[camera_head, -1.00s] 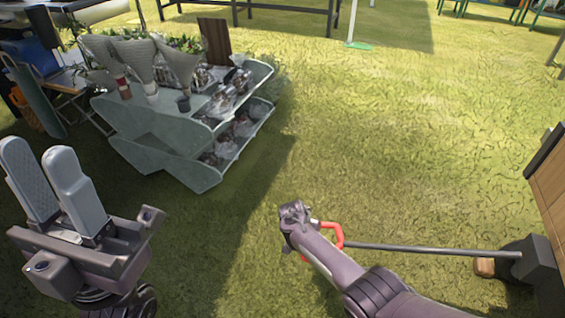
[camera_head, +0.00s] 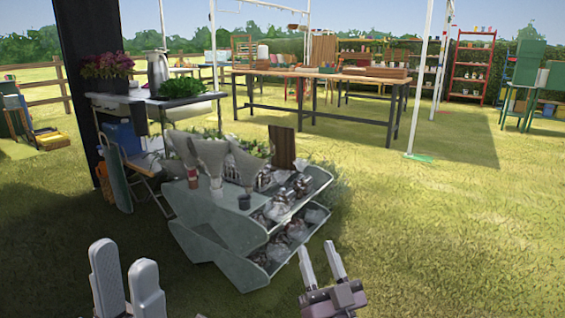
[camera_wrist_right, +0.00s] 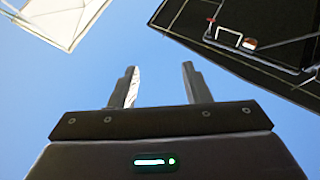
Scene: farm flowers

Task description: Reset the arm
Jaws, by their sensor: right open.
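My left gripper (camera_head: 123,252) shows at the bottom left of the head view. Its two grey fingers point up with a narrow gap between them, and they hold nothing. My right gripper (camera_head: 317,247) is at the bottom middle of the head view, in front of the flower stand. Its two thin fingers point up and stand apart, with nothing between them. The right wrist view also shows the right gripper (camera_wrist_right: 159,75) open and empty, against blue sky.
A grey tiered stand (camera_head: 215,220) with wrapped bouquets is just beyond the grippers. A long wooden table (camera_head: 325,72) stands farther back. A side table with a purple plant (camera_head: 108,70) is at left. A white post (camera_head: 421,75) stands at right. The grass on the right is open.

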